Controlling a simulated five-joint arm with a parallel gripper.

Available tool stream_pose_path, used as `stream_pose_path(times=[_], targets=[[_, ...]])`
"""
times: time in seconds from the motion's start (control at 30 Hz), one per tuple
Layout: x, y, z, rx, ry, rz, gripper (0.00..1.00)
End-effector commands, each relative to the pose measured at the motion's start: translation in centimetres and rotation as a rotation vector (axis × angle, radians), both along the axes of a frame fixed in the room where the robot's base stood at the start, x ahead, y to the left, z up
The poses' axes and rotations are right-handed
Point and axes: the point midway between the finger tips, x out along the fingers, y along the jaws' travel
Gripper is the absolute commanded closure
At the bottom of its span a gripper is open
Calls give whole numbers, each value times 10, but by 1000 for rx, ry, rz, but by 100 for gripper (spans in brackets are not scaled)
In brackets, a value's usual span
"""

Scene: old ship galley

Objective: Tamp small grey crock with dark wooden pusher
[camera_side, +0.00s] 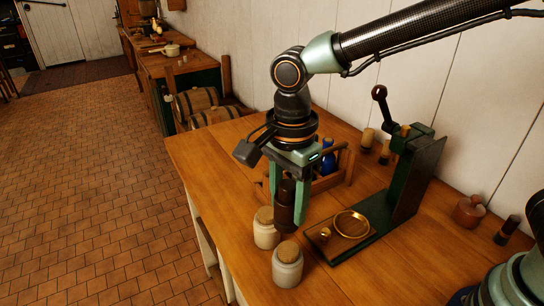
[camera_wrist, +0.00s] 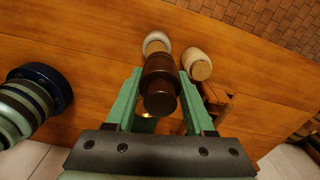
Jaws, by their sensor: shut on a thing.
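My gripper (camera_side: 287,212) points down and is shut on the dark wooden pusher (camera_side: 286,190), held upright between its green fingers. In the wrist view the pusher (camera_wrist: 160,90) stands between the fingertips (camera_wrist: 160,73). Two small pale grey crocks with tan tops stand on the table. The front crock (camera_side: 287,272) is just below and in front of the pusher's lower end; in the wrist view this crock (camera_wrist: 156,38) is partly hidden behind the pusher. The other crock (camera_side: 265,236) stands behind it, to the left; it also shows in the wrist view (camera_wrist: 198,66). I cannot tell whether the pusher touches either.
A dark green lever stand (camera_side: 418,180) with a brass ring (camera_side: 352,224) on its base is right of the crocks. A wooden carrier (camera_side: 340,176) with a blue bottle (camera_side: 328,160) is behind the gripper. A reddish lidded pot (camera_side: 468,211) is at far right. The left tabletop is clear.

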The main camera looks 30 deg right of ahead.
Motion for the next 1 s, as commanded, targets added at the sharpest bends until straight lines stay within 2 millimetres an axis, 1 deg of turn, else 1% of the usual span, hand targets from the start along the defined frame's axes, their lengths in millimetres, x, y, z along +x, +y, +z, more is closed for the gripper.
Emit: stream_pose_path(times=[0.1,0.27,0.5,0.7,1.0], targets=[[-6,-2,-3,0,-1,-1,100],[-7,-3,-13,-1,2,-1,100],[-7,-3,-35,-2,3,-1,100],[-7,-2,-49,-1,2,-1,100],[-7,-2,-55,0,1,0,100]])
